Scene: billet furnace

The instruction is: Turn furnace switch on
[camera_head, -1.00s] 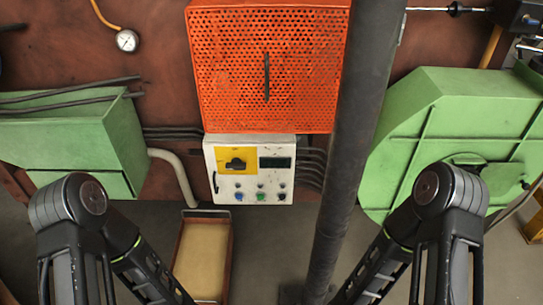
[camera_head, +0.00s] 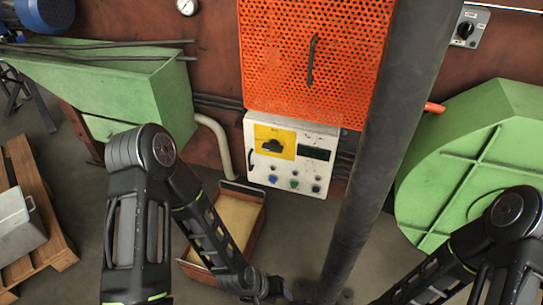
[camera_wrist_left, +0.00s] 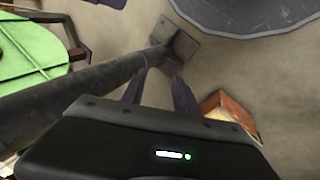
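A white control box (camera_head: 258,178) hangs below the orange perforated cover. It carries a black rotary switch (camera_head: 272,146) on a yellow plate, a dark display (camera_head: 314,153), and several small knobs and buttons below. Another rotary switch is on a grey box (camera_head: 467,27) on the wall at upper right. My left gripper (camera_head: 275,290) is low in the head view, below the control box and apart from it. In the left wrist view its two fingers (camera_wrist_left: 158,88) are spread with nothing between them. My right arm enters at lower right; its gripper is outside the picture.
A dark vertical post (camera_head: 385,150) stands right of the control box. Green housings stand left (camera_head: 120,85) and right (camera_head: 470,170). A tray (camera_head: 258,192) lies on the floor below the box. A wooden pallet (camera_head: 40,225) with a grey case is at left.

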